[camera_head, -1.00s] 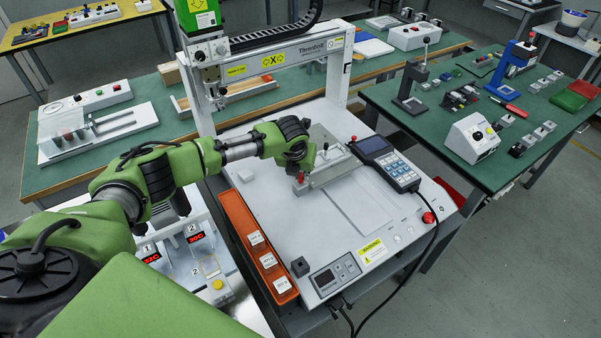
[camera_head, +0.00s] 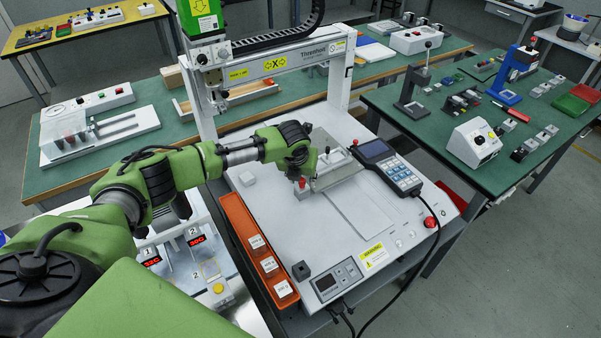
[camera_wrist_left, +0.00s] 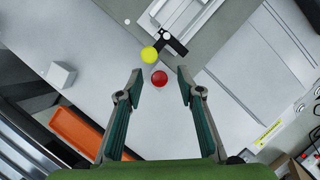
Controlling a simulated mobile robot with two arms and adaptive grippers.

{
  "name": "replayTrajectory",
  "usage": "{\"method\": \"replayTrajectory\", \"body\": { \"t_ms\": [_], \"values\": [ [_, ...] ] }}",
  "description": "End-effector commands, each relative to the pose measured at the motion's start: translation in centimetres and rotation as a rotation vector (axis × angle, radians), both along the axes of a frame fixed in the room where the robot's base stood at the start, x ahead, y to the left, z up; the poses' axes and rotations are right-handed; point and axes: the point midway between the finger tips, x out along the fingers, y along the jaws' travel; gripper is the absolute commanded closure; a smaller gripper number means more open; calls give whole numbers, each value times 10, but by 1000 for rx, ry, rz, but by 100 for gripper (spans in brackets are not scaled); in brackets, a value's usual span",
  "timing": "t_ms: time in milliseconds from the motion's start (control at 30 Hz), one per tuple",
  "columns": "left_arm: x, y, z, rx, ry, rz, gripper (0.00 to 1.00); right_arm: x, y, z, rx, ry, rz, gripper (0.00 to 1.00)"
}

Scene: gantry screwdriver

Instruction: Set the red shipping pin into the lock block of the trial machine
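The red shipping pin shows in the left wrist view as a round red head (camera_wrist_left: 159,78). It lies between the fingertips of my left gripper (camera_wrist_left: 160,86), with a gap to each finger. The gripper is open. In the head view the pin's red top (camera_head: 302,183) shows just below my left gripper (camera_head: 302,172), over the white bed of the trial machine (camera_head: 350,235). What the pin stands in is too small to make out, and I cannot tell which part is the lock block. My right gripper is not in view.
A handheld panel (camera_head: 388,165) lies at the bed's right. A small white cube (camera_head: 248,179) sits left of the gripper. The gantry beam (camera_head: 290,55) spans the back. The bed's front middle is clear.

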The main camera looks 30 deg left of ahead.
Motion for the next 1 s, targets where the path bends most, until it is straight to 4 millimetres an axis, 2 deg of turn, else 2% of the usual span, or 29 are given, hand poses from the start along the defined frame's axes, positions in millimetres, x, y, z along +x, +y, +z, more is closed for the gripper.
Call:
{"method": "replayTrajectory", "body": {
  "t_ms": [167,400,600,767,1000],
  "values": [
    [-8,-2,22,0,-4,-2,66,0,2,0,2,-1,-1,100],
    [-25,-6,67,0,-5,0,66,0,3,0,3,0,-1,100],
    [-37,-9,96,0,-3,0,66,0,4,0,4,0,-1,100],
    [-42,-11,106,0,-2,0,66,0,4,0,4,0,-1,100],
    [-43,-11,107,0,-1,0,66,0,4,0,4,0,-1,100]
  ]
}}
